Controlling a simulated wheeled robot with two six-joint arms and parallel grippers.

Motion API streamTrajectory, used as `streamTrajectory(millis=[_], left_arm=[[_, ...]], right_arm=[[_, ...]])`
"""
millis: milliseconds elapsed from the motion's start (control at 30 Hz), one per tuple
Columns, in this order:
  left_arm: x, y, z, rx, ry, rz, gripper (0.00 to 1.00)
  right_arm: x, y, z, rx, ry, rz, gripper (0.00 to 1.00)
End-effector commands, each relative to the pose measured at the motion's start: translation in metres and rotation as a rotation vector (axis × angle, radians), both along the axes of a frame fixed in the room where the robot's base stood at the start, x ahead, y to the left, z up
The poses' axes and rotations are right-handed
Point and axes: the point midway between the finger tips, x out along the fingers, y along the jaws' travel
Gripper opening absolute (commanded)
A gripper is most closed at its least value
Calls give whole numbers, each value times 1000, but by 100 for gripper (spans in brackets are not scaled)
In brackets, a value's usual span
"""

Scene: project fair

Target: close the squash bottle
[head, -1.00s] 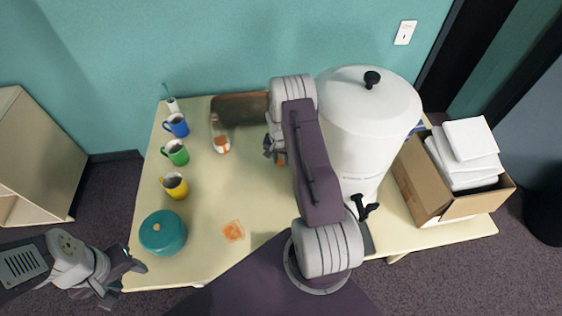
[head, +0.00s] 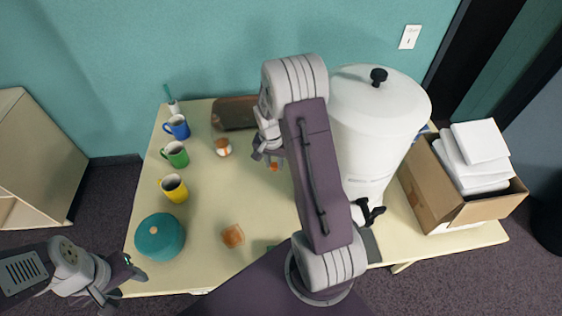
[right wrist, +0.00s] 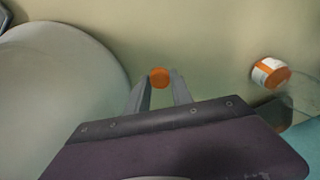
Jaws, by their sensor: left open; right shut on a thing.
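The squash bottle (head: 222,147), white and orange, stands on the table left of my right gripper. It also shows in the right wrist view (right wrist: 271,73), at the right. My right gripper (head: 266,157) is shut on a small round orange cap (head: 273,166). In the right wrist view the cap (right wrist: 159,77) sits between the fingertips, clear of the bottle by a wide gap. My left gripper (head: 127,277) is open and empty by the table's front left corner. The bottle's mouth is too small to make out.
A blue mug (head: 178,127), green mug (head: 175,154), yellow mug (head: 173,188) and teal pot (head: 159,238) line the left side. A brown tray (head: 233,113) lies behind the bottle. A large white urn (head: 375,125) and cardboard box (head: 430,190) stand right. An orange square (head: 233,235) lies in front.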

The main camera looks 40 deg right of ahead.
Motion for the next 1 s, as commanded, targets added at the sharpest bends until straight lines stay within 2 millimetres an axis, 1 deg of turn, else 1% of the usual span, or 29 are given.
streamTrajectory(millis=[33,100,267,400,700,767,800,833,900,1000], left_arm=[[0,0,-6,0,0,0,49],[0,0,-9,0,0,0,49],[0,0,-12,0,0,0,49],[0,0,-12,0,0,0,49],[0,0,-12,0,0,0,49],[0,0,-13,0,0,0,65],[0,0,-15,0,0,0,76],[0,0,-17,0,0,0,83],[0,0,-25,0,0,0,83],[0,0,-35,0,0,0,83]], right_arm=[[-4,10,4,-1,-3,4,0],[-10,20,11,0,-1,4,0],[-19,35,23,0,-1,2,0],[-22,40,27,0,1,0,0],[-22,40,27,0,1,0,0],[-22,41,26,1,1,2,0],[-21,43,25,0,0,10,0],[-19,46,24,-1,-4,19,0],[-16,59,20,-2,-12,56,0],[-22,85,13,10,-13,130,0]])
